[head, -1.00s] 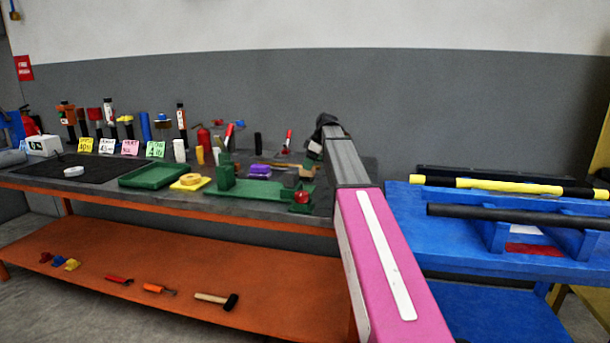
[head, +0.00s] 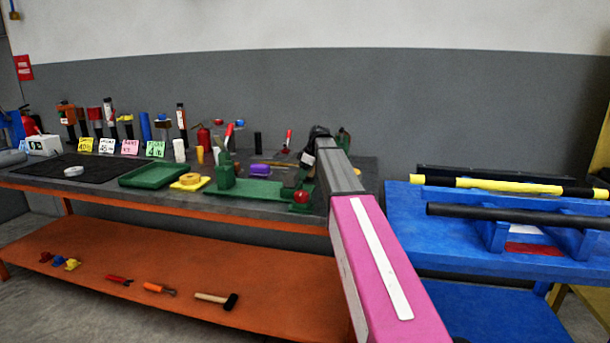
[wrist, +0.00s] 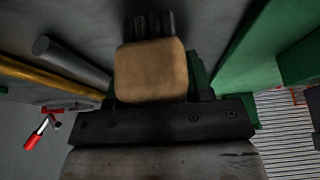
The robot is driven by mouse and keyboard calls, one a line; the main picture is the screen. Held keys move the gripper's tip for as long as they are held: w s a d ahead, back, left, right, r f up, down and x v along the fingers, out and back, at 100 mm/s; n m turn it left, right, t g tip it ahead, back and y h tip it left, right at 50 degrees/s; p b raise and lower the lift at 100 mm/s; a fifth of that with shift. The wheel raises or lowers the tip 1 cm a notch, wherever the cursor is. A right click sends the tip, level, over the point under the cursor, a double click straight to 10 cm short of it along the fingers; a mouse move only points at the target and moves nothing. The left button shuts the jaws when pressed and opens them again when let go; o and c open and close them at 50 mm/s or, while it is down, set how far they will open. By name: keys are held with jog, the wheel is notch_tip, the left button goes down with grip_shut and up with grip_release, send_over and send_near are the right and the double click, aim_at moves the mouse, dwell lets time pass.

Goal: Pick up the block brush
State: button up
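In the wrist view a tan block with dark bristle-like strips at its far end, which looks like the block brush (wrist: 150,72), is right in front of my gripper (wrist: 155,110). Its near edge meets or overlaps the dark front bar of the gripper in the picture. In the head view my gripper (head: 318,135) is over the right end of the grey workbench (head: 100,205). The brush is too small or hidden to pick out for certain there.
A green fixture (head: 255,188) with a red knob (head: 301,196) stands close below the gripper. A green tray (head: 153,175), yellow tape (head: 190,180) and a purple item (head: 260,170) lie to the left. A blue table (head: 420,235) with long bars stands right.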

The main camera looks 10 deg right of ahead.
jog(key=shift+r, duration=0.15)
notch_tip(320, 180, up, 4)
jog(key=shift+f, duration=0.1)
jog(key=s+a+r, duration=0.1)
jog(key=a+r, duration=0.6)
jog(key=a, duration=0.4)
jog(key=shift+s+a, duration=0.2)
jog(key=shift+a, duration=0.1)
